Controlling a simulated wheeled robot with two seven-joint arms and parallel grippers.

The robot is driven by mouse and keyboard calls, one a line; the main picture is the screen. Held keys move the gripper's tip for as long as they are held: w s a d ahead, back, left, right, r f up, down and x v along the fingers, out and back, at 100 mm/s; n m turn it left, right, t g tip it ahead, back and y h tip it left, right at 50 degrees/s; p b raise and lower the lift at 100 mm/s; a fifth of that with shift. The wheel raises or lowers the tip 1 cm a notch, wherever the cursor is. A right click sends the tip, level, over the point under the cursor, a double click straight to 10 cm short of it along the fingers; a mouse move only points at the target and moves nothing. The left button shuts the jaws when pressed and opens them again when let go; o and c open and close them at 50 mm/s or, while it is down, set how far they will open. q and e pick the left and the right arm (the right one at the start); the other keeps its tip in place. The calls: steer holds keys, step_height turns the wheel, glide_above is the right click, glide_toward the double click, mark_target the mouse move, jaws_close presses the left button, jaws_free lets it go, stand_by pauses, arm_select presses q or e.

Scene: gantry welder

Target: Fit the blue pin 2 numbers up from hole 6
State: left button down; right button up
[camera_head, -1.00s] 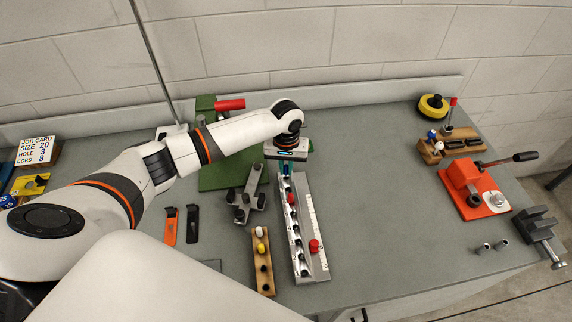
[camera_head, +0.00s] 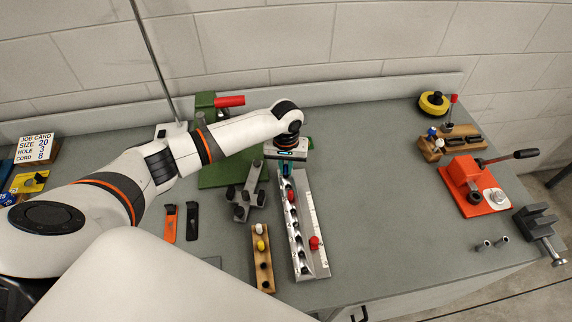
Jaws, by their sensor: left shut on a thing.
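The grey hole rail (camera_head: 308,245) runs from near the bench's middle toward its front edge, with a row of dark holes and a ledge at its right. One red pin (camera_head: 292,196) stands in the row near the far end, and another red pin (camera_head: 315,243) is on the ledge. My left gripper (camera_head: 287,171) is over the rail's far end, shut on what looks like the blue pin; only a little blue-teal shows between its fingers. The pin's tip and the hole beneath are hidden, so I cannot tell whether it is seated. The hole numbers are too small to read. My right gripper is out of view.
A wooden pin block (camera_head: 262,270) with a white and a yellow pin stands left of the rail. A grey bracket (camera_head: 247,195) and a green machine (camera_head: 215,178) are behind it. A red press (camera_head: 470,190) stands at right. The bench right of the rail is clear.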

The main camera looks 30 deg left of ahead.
arm_select(q)
steer(key=shift+f, duration=0.6)
steer(key=c, duration=1.3)
jaws_free()
steer(key=shift+c, duration=0.2)
steer(key=shift+r, duration=0.15)
step_height(320, 180, up, 12)
steer(key=b, duration=0.1)
steer(key=shift+b, duration=0.4)
